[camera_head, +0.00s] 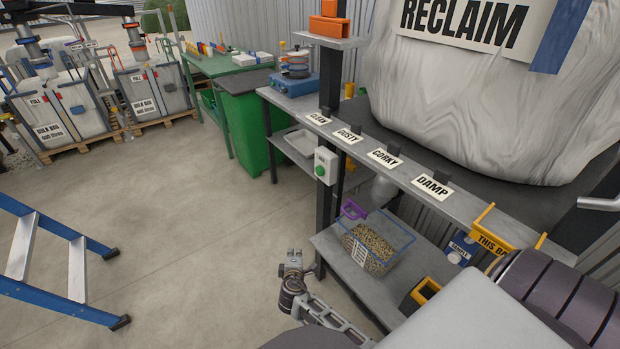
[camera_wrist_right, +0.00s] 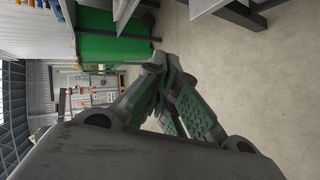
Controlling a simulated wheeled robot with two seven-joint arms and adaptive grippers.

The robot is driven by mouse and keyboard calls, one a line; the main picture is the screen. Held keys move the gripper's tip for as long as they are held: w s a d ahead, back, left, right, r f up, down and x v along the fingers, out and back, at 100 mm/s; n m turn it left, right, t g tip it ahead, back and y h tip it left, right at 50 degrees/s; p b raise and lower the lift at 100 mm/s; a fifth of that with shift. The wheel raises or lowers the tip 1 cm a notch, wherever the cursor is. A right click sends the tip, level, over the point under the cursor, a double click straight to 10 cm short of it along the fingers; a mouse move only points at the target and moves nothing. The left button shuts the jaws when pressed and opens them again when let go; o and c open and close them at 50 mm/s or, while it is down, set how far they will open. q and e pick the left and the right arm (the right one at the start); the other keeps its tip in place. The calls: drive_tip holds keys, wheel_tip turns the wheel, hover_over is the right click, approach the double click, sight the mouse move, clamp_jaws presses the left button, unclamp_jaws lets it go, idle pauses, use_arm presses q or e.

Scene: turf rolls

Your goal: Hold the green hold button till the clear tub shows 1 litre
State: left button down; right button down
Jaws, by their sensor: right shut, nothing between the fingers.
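The green hold button (camera_head: 320,170) sits on a small pale box (camera_head: 326,160) fixed to the dark post below the label shelf. The clear tub (camera_head: 398,232) stands on the lower grey shelf, with tan granules (camera_head: 378,240) inside. Its side scale (camera_head: 359,253) is too small to read. A pale spout (camera_head: 383,190) shows above the tub. My right gripper (camera_head: 293,255) is shut and empty, below and left of the button, apart from it and left of the tub. The right wrist view shows its fingers (camera_wrist_right: 163,82) together. My left gripper is not in view.
A shelf edge (camera_head: 462,210) with labels runs above the tub. A blue ladder (camera_head: 60,232) stands left. The floor (camera_head: 190,210) between is clear.

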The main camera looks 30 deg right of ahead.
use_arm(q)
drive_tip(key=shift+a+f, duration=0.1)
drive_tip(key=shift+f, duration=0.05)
use_arm(e)
wheel_tip(320, 180, up, 24)
drive_tip(key=w+d+m+t+h, duration=0.1)
drive_tip(key=w+d+t+h, duration=0.1)
drive_tip(key=h, duration=0.3)
drive_tip(key=shift+d+m+t+h, duration=0.2)
drive_tip(key=shift+m+t+h, duration=0.1)
drive_tip(key=shift+w, duration=0.15)
